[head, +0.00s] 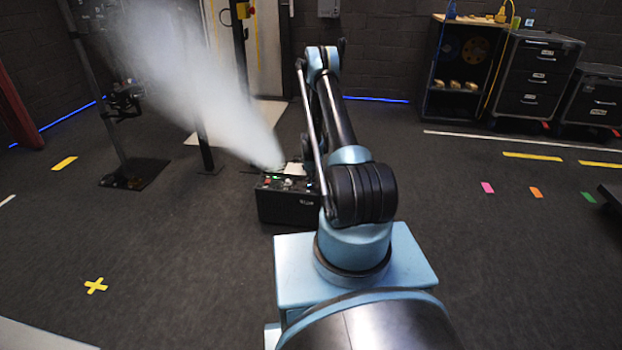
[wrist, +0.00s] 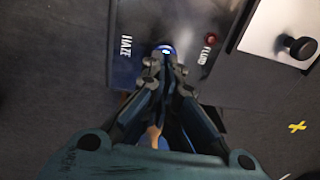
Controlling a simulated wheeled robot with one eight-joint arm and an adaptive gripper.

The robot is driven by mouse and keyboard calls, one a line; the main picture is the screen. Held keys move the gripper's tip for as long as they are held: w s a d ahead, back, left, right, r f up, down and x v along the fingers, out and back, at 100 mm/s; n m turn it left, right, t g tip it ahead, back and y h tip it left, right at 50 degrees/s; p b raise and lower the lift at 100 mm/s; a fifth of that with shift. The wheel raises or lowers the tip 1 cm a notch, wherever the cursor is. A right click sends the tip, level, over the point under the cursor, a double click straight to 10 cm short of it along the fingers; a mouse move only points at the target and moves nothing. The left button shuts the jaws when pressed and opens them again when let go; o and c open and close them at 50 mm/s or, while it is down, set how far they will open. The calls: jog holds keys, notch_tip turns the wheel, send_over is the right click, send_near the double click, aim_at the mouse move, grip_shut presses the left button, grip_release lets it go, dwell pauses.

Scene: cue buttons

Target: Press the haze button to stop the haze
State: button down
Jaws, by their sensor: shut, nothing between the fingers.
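The haze machine (head: 286,208) is a black box on the floor, partly hidden behind my arm in the head view. A white plume of haze (head: 215,90) rises from it up to the left. In the wrist view its dark top panel (wrist: 190,17) shows a white HAZE label (wrist: 126,47). To the right of that label is a round button with a blue ring (wrist: 167,48), partly covered by my fingertips. My gripper (wrist: 165,62) is shut and empty, its tips over the button's near edge. I cannot tell whether they touch it.
A red light (wrist: 211,38) by a FLUID label (wrist: 206,57) and a pale plate with a black knob (wrist: 299,48) lie to the right on the machine. A stand (head: 128,165) is at left. Cases (head: 540,75) stand at back right. Floor around is open.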

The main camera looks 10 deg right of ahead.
aim_at(310, 186)
jog(key=shift+f, duration=0.3)
jog(key=shift+f, duration=0.9)
notch_tip(310, 186, up, 14)
jog(key=shift+s+a, duration=0.3)
dwell(0.4)
jog(key=shift+r, duration=0.1)
dwell(0.4)
